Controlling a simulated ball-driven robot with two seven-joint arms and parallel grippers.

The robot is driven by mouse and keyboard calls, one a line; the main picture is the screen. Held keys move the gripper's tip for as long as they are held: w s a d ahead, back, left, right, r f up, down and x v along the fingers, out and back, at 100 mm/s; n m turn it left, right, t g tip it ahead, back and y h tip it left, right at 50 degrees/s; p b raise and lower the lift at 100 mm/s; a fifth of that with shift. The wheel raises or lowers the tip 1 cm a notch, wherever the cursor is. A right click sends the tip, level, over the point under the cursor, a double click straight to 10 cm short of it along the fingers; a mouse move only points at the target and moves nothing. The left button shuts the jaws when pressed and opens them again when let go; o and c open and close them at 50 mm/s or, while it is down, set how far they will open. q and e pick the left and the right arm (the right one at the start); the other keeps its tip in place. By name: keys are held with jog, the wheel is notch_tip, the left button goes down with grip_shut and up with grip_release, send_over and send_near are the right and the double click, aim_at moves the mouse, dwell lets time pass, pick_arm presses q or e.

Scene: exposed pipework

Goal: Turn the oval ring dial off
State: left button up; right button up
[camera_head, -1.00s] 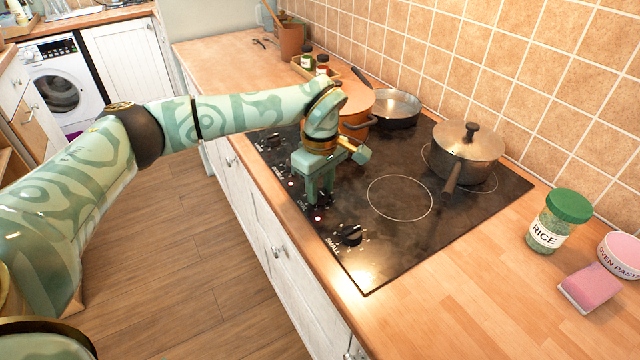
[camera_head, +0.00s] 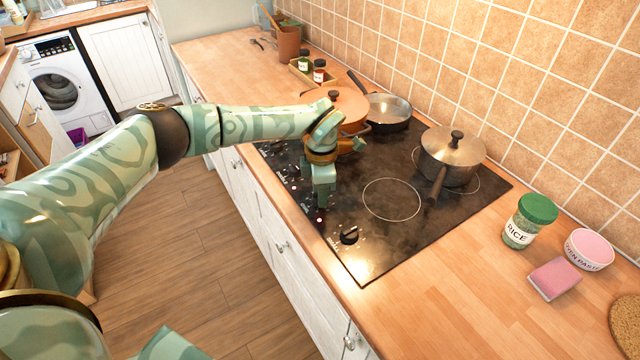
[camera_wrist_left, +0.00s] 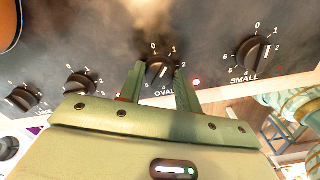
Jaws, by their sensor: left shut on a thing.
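The oval ring dial (camera_wrist_left: 158,69) is a black knob labelled OVAL in the left wrist view, with numbers around it. My left gripper (camera_wrist_left: 159,74) has a finger on each side of it and is shut on it. I cannot read its pointer clearly. A red light (camera_wrist_left: 196,82) glows beside it. In the head view my left gripper (camera_head: 322,203) points down at the front edge of the black hob (camera_head: 440,205) and hides the dial. My right gripper does not show.
The SMALL dial (camera_head: 349,235) is nearby, and other knobs (camera_wrist_left: 80,84) line the hob edge. A lidded saucepan (camera_head: 452,157), a frying pan (camera_head: 388,112) and an orange pot (camera_head: 345,103) stand on the hob. A rice jar (camera_head: 529,221) and pink sponge (camera_head: 554,278) lie right.

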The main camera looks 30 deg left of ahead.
pick_arm(q)
jog(key=n+p, duration=0.1)
jog(key=n, duration=0.2)
jog(key=n+p, duration=0.1)
jog(key=shift+w+r+p, duration=0.1)
jog(key=shift+r+p, duration=0.15)
jog(key=shift+p, duration=0.1)
jog(key=shift+a+f+n+p, duration=0.1)
jog(key=shift+n+p, duration=0.7)
jog(key=shift+n, duration=1)
jog(key=o, duration=1)
jog(key=shift+c, duration=0.2)
notch_tip(320, 180, up, 16)
jog(key=p, duration=0.2)
